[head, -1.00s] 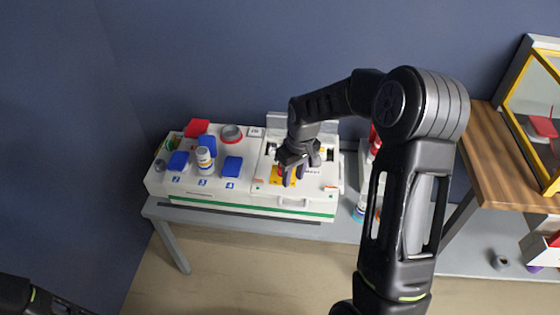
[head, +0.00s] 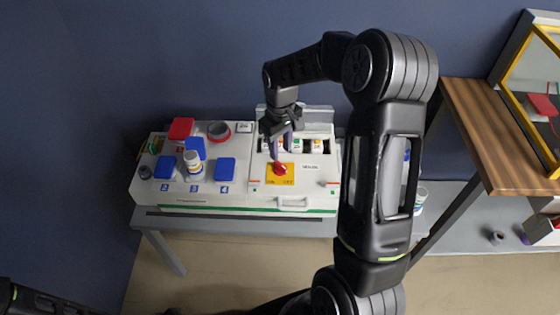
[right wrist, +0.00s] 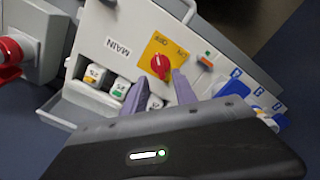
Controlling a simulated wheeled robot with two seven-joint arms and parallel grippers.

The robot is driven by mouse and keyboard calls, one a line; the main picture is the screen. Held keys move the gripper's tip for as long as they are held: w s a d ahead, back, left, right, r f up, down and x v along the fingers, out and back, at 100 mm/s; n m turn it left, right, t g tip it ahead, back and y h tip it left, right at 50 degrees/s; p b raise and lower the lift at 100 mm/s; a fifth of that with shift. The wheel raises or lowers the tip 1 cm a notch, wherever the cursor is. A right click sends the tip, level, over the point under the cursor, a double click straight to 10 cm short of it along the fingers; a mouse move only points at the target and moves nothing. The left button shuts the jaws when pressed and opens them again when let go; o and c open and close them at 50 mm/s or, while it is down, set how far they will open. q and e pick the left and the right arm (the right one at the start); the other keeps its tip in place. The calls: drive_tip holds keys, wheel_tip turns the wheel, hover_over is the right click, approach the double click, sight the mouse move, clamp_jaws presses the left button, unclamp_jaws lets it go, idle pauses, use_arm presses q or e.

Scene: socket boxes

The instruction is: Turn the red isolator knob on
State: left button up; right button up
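The red isolator knob (head: 280,169) sits on a yellow plate (head: 270,180) on the white MAIN box at the right part of the panel. In the right wrist view the knob (right wrist: 159,66) and its plate (right wrist: 154,45) show clearly, with small lettering on the plate. I cannot tell surely which mark the knob points to. My right gripper (head: 280,148) is just behind the knob in the head view, apart from it. In the right wrist view its two fingers (right wrist: 157,86) are spread, with nothing held between them. My left gripper is not in view.
Several white breakers (right wrist: 94,74) sit in a recess behind the knob. A wooden table (head: 490,140) is at the right.

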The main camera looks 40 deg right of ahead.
sight(280, 164)
wheel_tip(280, 164, down, 7)
drive_tip(key=shift+r, duration=0.15)
drive_tip(key=shift+c, duration=0.5)
clamp_jaws()
